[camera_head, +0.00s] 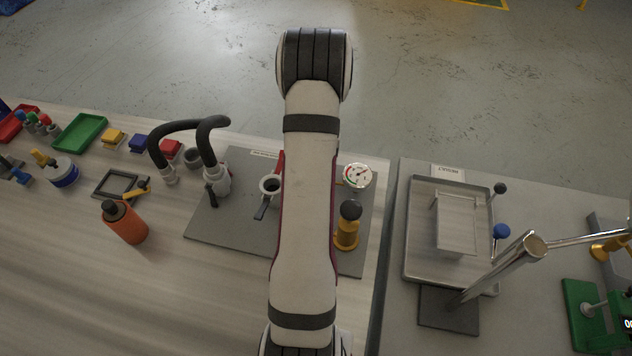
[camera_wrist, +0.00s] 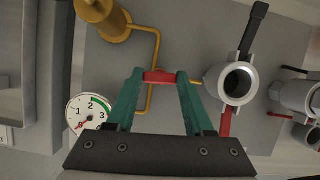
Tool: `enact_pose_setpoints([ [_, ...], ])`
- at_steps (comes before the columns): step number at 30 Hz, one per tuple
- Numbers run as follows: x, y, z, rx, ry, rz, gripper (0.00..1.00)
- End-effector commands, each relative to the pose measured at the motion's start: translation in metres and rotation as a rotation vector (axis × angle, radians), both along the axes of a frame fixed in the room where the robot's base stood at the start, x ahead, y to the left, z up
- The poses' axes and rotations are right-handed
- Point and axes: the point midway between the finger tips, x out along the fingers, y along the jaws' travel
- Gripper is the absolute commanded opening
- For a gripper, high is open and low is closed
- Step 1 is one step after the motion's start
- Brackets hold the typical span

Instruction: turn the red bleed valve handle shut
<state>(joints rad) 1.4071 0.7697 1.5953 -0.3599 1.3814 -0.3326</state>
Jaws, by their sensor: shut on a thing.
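In the wrist view, the green fingers of my gripper (camera_wrist: 159,78) are closed on a short red handle (camera_wrist: 160,77), one finger at each end. The handle lies across the picture beside the thin brass pipe (camera_wrist: 156,45); its joint with the pipe is hidden. A round white pressure gauge (camera_wrist: 88,112) sits left of the fingers, its red needle low on the dial. It also shows in the head view (camera_head: 358,176). In the head view my arm covers my gripper and the held handle.
A brass cylinder with a black knob (camera_head: 347,226) stands near the gauge. A grey metal cup (camera_wrist: 238,83) with a black lever and a red strip (camera_wrist: 226,123) is close right of my fingers. An orange bottle (camera_head: 125,222) and a metal tray (camera_head: 416,262) lie farther off.

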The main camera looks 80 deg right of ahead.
Motion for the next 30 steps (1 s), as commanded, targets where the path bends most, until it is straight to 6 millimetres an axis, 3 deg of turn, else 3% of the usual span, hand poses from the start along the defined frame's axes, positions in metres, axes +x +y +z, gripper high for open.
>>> enact_pose_setpoints([
  [24,-0.0003,-0.0002,0.0000,-0.001,-0.001,-0.103,0.00],
  [25,-0.0003,-0.0002,0.0000,-0.001,-0.001,-0.103,0.58],
  [29,-0.0004,-0.0001,0.0000,-0.001,-0.001,-0.102,0.81],
  [30,-0.0004,-0.0001,0.0000,-0.001,-0.001,-0.102,0.82],
])
